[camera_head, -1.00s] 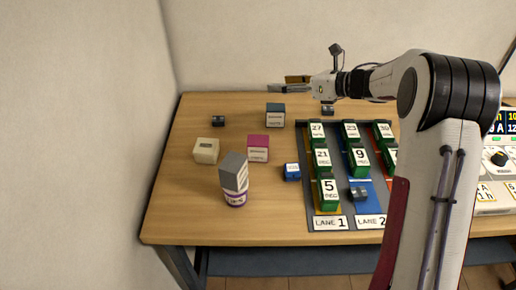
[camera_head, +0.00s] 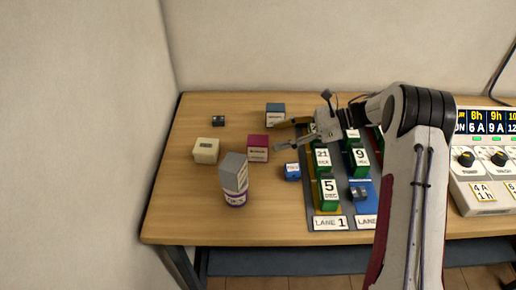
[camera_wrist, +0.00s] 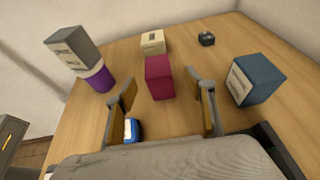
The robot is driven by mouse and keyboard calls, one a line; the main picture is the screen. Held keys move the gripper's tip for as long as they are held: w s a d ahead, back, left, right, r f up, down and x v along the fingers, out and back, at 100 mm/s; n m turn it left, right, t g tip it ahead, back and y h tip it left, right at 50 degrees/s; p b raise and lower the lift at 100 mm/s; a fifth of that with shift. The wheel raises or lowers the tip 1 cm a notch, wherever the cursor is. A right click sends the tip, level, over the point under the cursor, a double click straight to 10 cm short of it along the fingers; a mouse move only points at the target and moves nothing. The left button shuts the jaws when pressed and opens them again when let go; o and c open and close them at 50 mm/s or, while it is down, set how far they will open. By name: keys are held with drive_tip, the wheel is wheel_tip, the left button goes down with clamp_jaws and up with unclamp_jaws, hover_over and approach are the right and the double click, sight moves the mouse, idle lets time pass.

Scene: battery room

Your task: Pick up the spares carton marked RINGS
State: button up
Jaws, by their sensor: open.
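The carton labels are too small to read, so I cannot tell which one says RINGS. A magenta carton (camera_head: 258,149) stands on the table; in the wrist view (camera_wrist: 159,79) it is ahead, between the lines of my fingers. A blue-teal carton (camera_head: 275,115) is behind it and a cream carton (camera_head: 206,151) to its left. A grey carton (camera_head: 234,171) sits on a purple-and-white round container (camera_head: 236,198), nearer the front. My gripper (camera_head: 277,137) is open and empty, pointing left, its fingertips close to the magenta carton's right side and apparently above the table.
A small blue item (camera_head: 292,171) lies below my gripper, and a small dark item (camera_head: 218,121) at the back left. A lane rack (camera_head: 312,208) with several dated green blocks stands to the right, beside a charger panel (camera_head: 484,187). The table's front left is clear.

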sight(265, 140)
drive_tip(key=shift+x, duration=1.3)
drive_tip(key=shift+s+x, duration=0.15)
drive_tip(key=shift+x, duration=1.15)
drive_tip(key=shift+s+x, duration=0.15)
drive_tip(key=shift+x, duration=1.1)
drive_tip(key=c, duration=1.3)
